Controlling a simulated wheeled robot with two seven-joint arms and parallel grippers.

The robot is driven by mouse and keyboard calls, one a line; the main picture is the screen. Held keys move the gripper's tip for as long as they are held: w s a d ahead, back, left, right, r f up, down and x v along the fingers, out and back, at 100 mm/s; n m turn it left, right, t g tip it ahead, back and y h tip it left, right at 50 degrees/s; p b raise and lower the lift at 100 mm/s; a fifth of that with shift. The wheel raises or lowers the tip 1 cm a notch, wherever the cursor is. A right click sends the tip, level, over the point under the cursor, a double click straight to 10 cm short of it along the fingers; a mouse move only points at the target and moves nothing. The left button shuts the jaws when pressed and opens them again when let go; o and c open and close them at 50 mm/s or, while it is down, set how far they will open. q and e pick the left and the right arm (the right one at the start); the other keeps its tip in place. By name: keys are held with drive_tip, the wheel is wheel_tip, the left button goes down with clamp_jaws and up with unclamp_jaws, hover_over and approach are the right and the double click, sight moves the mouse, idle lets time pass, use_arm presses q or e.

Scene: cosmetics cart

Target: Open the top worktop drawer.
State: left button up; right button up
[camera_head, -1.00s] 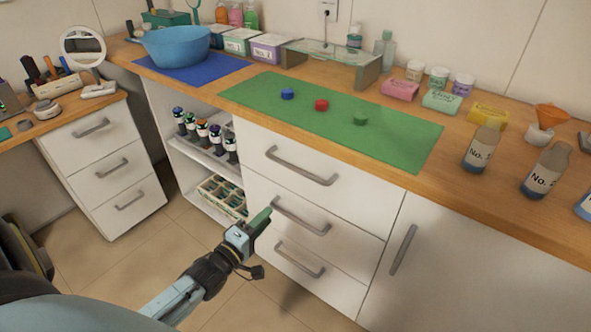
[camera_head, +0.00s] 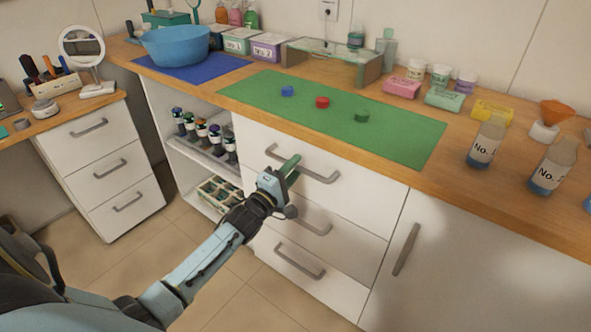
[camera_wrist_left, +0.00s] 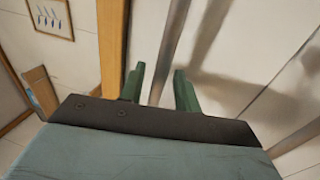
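The top worktop drawer (camera_head: 362,195) is a white front just below the wooden worktop, and it looks shut. Its grey bar handle (camera_head: 318,179) runs across it; the bar also shows in the left wrist view (camera_wrist_left: 174,45). My left gripper (camera_head: 288,168) is at the left part of this handle. In the left wrist view its two green fingers (camera_wrist_left: 158,88) are apart, with the bar passing between them. A gap shows on both sides of the bar, so the fingers do not look closed on it. My right gripper is out of view.
Two more drawers with bar handles (camera_head: 300,262) lie below. A cupboard door (camera_head: 455,265) is to the right, open shelves with bottles (camera_head: 205,140) to the left. A green mat (camera_head: 400,145) with coloured caps and labelled bottles (camera_head: 485,145) stand on the worktop.

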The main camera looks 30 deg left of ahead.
use_arm(q)
drive_tip(key=shift+w+d+r, duration=0.1)
drive_tip(key=shift+w, duration=0.35)
clamp_jaws()
drive_tip(key=shift+s, duration=0.15)
